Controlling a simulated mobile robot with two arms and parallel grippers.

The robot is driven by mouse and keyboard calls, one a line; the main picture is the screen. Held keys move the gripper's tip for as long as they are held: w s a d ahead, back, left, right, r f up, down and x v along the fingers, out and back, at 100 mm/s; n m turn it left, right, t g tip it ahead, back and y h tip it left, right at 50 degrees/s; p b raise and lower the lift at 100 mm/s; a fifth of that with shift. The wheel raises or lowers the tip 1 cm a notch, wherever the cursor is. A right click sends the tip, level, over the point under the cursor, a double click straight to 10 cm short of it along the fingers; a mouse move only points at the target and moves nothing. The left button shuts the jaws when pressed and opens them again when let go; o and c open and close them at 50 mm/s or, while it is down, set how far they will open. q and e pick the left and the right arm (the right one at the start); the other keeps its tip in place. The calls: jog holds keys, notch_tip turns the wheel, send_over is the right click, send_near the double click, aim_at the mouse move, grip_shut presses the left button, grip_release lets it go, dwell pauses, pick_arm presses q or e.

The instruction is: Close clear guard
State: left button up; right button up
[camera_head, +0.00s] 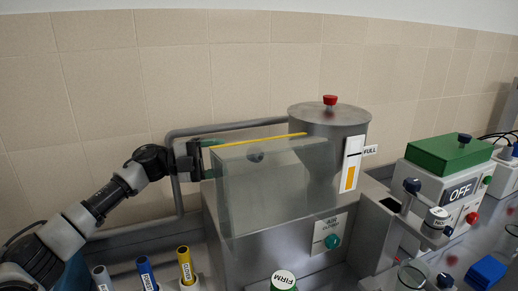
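The clear guard (275,185) is a see-through greenish panel in front of the grey metal machine (290,245). A yellow strip (258,140) runs along its top, rising slightly to the right. My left gripper (203,158) is at the upper left corner of the guard, close to the left end of the yellow strip. I cannot tell whether it touches the guard, or whether its fingers are open or shut. My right gripper is not in view.
A metal hopper (330,125) with a red knob stands behind the guard. A grey rail (240,127) runs behind. A box marked OFF (457,191) with a green top is at right. Blue and yellow tubes (146,272) stand at front left, near a FIRM button (283,281).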

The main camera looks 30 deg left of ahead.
pick_arm(q)
jog(key=p+x, duration=0.3)
jog(key=x, duration=0.5)
jog(key=shift+w+d+r, duration=0.1)
jog(key=shift+d+r, duration=0.05)
jog(key=shift+d, duration=0.4)
jog(key=shift+c, duration=1.7)
grip_shut()
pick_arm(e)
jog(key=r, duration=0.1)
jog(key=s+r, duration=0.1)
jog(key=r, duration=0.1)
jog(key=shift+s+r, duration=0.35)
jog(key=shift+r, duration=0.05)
